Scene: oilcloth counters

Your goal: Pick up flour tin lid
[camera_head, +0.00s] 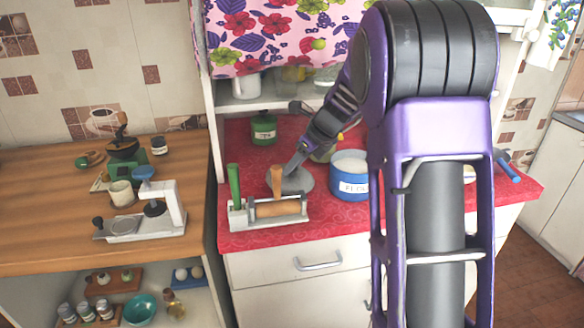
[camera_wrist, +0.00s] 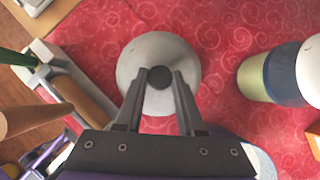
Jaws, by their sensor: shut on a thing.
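The flour tin lid (camera_wrist: 158,50) is a pale grey round disc with a dark knob, seen from above in the wrist view. My gripper (camera_wrist: 160,78) has its two fingers closed on either side of the knob. In the head view the lid (camera_head: 298,183) is at the red counter, with my gripper (camera_head: 291,168) reaching down to it; I cannot tell whether it touches the cloth. The blue flour tin (camera_head: 348,186) stands open to the right of the lid, its pale contents showing.
A rolling pin (camera_head: 278,209) lies in a pale holder close in front of the lid. A dark green tin (camera_head: 263,128) stands behind on the red cloth (camera_head: 340,222). A wooden counter (camera_head: 50,215) with a scale-like device (camera_head: 150,212) is at the left.

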